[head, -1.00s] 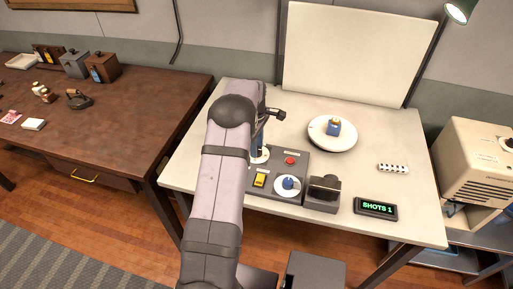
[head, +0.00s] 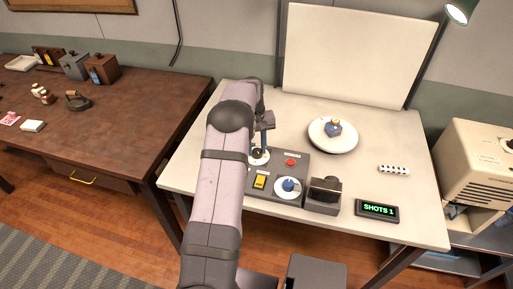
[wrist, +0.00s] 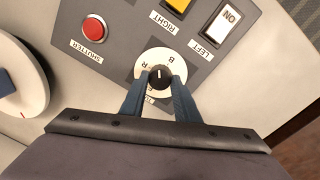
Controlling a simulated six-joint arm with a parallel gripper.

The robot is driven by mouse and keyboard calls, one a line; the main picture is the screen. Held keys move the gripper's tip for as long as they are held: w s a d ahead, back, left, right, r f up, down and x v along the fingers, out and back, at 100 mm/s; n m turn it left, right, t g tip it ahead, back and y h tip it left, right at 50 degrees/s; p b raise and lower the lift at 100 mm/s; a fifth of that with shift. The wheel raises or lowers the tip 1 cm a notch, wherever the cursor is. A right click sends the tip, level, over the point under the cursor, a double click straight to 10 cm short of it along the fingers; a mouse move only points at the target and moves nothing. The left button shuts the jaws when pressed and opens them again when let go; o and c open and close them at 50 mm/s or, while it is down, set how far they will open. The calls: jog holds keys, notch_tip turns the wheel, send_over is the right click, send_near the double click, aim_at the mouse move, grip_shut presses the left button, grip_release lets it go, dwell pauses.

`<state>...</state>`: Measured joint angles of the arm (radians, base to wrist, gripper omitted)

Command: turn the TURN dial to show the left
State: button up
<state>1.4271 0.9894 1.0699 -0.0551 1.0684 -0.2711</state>
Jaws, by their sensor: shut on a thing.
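The dial is a white disc (wrist: 174,57) with a black knob (wrist: 160,76) on a grey control panel. In the wrist view its white pointer line points up, between the visible letters R and B. My gripper (wrist: 160,82) is shut on the knob, a blue finger on each side. The fingers hide the disc's lower part and most of its label. In the head view my gripper (head: 264,147) is over the white disc (head: 259,158).
The panel also has a red SHUTTER button (wrist: 93,30), a yellow RIGHT switch (wrist: 176,5) and a white LEFT switch (wrist: 225,22) marked ON. A blue knob (head: 288,185), a dark box (head: 324,196) and a SHOTS 1 display (head: 377,209) stand to the right.

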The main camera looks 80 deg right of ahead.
jog(key=m, duration=0.6)
jog(key=shift+s+d+r, duration=0.1)
jog(key=shift+d, duration=0.05)
jog(key=m, duration=0.6)
jog(key=shift+m+y, duration=0.3)
jog(key=shift+m, duration=0.1)
jog(key=m, duration=0.6)
jog(key=shift+s, duration=0.15)
jog(key=m, duration=0.6)
jog(key=shift+t, duration=0.4)
jog(key=o, duration=1)
jog(key=shift+o, duration=0.2)
